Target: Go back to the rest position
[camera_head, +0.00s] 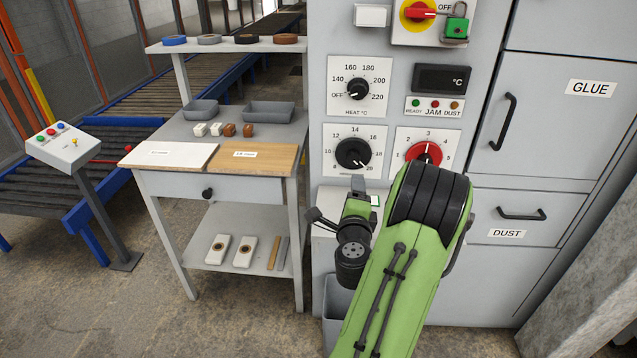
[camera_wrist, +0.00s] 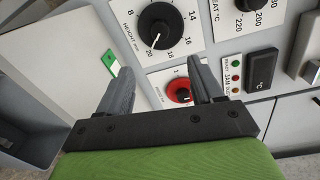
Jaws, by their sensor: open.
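My gripper (camera_wrist: 162,88) is open and empty in the wrist view, its two dark fingers apart with the grey machine panel beyond them. Between and just past the fingers is the red knob (camera_wrist: 179,90). In the head view my green arm reaches up from the bottom toward the panel, and its black joint sits just below the red knob (camera_head: 424,152). The fingers are hard to make out in the head view. The black height knob (camera_head: 353,154) is left of the red one, and also shows in the wrist view (camera_wrist: 159,26).
A workbench (camera_head: 223,188) with boards, grey trays and small blocks stands left of the machine. A grey bin (camera_head: 338,300) is low behind my arm. A control post (camera_head: 58,146) and roller conveyor are further left. Cabinet handles (camera_head: 508,121) project at the right.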

